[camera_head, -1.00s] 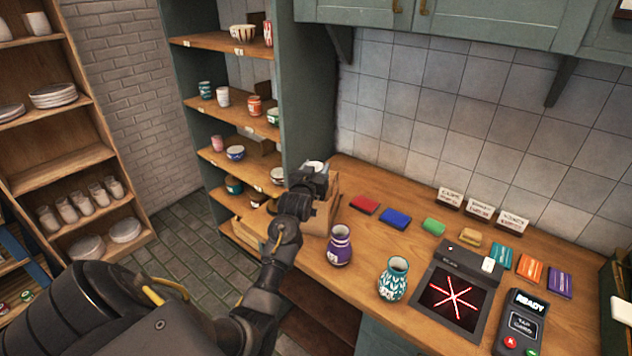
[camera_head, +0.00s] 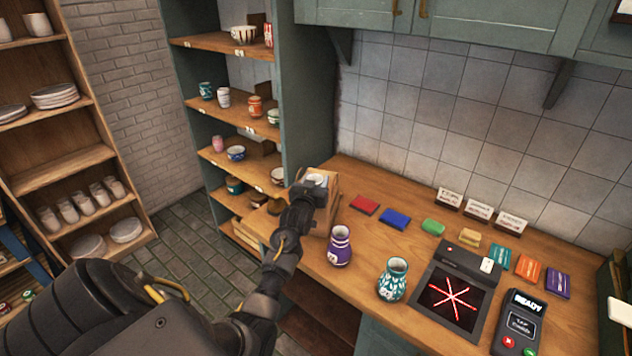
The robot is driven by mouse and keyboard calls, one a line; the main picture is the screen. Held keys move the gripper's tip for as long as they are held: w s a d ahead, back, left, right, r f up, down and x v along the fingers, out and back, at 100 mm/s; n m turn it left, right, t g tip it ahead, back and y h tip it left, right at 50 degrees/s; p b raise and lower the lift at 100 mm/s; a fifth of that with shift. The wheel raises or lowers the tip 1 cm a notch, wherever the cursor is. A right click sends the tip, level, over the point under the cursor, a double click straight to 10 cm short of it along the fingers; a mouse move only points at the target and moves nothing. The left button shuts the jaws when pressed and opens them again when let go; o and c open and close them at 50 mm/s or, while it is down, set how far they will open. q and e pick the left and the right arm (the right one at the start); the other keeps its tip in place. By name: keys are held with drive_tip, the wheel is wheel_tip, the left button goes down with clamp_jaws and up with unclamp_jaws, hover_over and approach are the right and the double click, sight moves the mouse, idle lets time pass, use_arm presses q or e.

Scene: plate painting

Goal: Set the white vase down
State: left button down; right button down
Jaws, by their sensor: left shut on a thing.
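A white rim, which I take to be the white vase (camera_head: 316,179), shows just beyond my left gripper (camera_head: 314,186), at the wooden crate (camera_head: 333,204) on the left end of the counter. My left gripper is shut on it. The gripper and wrist hide most of the vase, so I cannot tell whether its base touches anything. A purple vase with white bands (camera_head: 339,246) and a teal and white patterned vase (camera_head: 392,279) stand upright on the counter, to the right of my left arm. My right gripper is not in view.
The wooden counter (camera_head: 440,262) holds red (camera_head: 364,205), blue (camera_head: 395,219) and green (camera_head: 433,227) pads, a dark device with a red star pattern (camera_head: 452,298) and a card terminal (camera_head: 519,322). Shelves of pottery (camera_head: 228,102) stand behind, left of the crate.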

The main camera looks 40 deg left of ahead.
use_arm(q)
drive_tip(key=shift+s+d+f, duration=0.15)
drive_tip(key=shift+s+f, duration=0.05)
drive_tip(key=shift+f, duration=0.3)
drive_tip(key=c, duration=0.7)
unclamp_jaws()
drive_tip(key=shift+f, duration=0.25)
drive_tip(key=shift+d, duration=0.1)
drive_tip(key=shift+r+p, duration=0.3)
drive_tip(key=shift+r, duration=0.25)
drive_tip(key=shift+s+f, duration=0.2)
drive_tip(key=shift+s, duration=0.05)
drive_tip(key=b+v, duration=0.1)
drive_tip(key=v, duration=0.2)
drive_tip(key=b+v, duration=0.1)
drive_tip(key=v, duration=0.3)
drive_tip(key=r+b+v, duration=0.1)
drive_tip(key=v, duration=0.3)
drive_tip(key=shift+s, duration=0.1)
